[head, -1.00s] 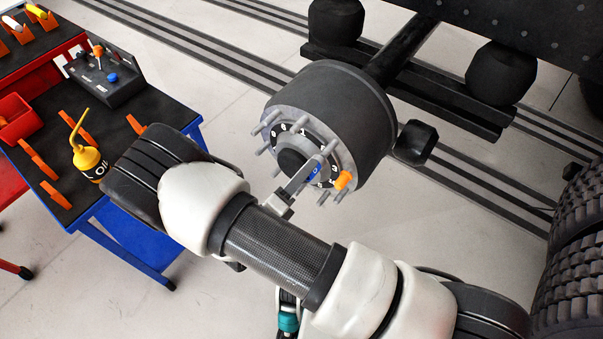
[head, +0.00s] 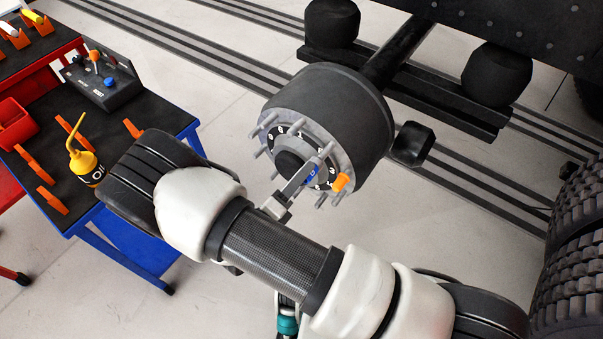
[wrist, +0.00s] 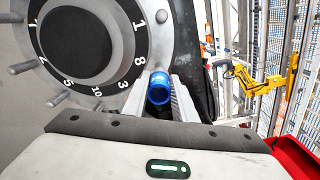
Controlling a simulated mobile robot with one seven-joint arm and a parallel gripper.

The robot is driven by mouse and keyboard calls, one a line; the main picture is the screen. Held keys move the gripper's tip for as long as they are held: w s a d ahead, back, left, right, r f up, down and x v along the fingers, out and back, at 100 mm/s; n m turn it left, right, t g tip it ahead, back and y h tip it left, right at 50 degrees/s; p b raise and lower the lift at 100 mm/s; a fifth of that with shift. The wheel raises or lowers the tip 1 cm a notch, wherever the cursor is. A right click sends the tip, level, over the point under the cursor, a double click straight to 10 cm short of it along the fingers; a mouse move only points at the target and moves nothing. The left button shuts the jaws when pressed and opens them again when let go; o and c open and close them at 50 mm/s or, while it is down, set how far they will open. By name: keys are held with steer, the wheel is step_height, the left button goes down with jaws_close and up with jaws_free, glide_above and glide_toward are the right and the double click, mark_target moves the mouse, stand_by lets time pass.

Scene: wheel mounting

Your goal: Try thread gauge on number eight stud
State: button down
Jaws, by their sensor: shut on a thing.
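The dark wheel hub (head: 328,112) has a grey face with several studs around a black numbered ring (wrist: 124,83). In the wrist view the figure 8 shows on the ring just left of my fingers. My gripper (wrist: 160,95) is shut on the blue thread gauge (wrist: 159,88), a short cylinder with a dark opening towards the camera. The gauge sits at the hub face near the 8; it also shows between my fingers in the head view (head: 311,174). The stud behind it is hidden, so I cannot tell whether the gauge is around it.
An orange cap (head: 341,182) sits on the hub's lower right rim, close to my fingers. A workbench (head: 150,108) with a yellow oil can (head: 87,163) and orange holders stands at left. A large tyre (head: 572,255) stands at right. A red bin (wrist: 292,155) shows in the wrist view.

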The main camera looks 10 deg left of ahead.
steer(key=shift+w+d, duration=0.1)
steer(key=shift+w, duration=0.1)
steer(key=x, duration=0.7)
stand_by(1.8)
steer(key=shift+w, duration=0.15)
stand_by(0.4)
steer(key=v, duration=1.2)
steer(key=shift+s, duration=0.3)
stand_by(0.8)
steer(key=shift+w+r, duration=0.1)
stand_by(0.4)
